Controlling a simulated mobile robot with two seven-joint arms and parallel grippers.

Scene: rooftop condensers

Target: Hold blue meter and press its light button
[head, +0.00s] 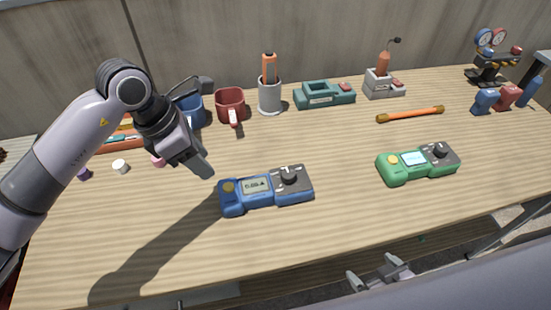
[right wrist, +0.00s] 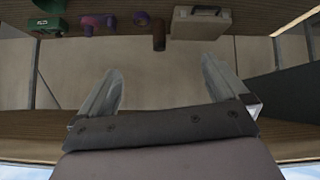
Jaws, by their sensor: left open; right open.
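The blue meter (head: 265,190) lies flat on the wooden table, left of the middle in the head view. My right gripper (head: 381,277) is low beyond the table's front edge, open and empty. Its two spread fingers also show in the right wrist view (right wrist: 160,95).
A green meter (head: 418,163) lies to the right. Behind stand a red mug (head: 230,105), a grey cup (head: 270,96) with an orange tool, a teal device (head: 325,95) and a gauge set (head: 491,55). An orange rod (head: 410,114) lies behind the green meter. The table's front is clear.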

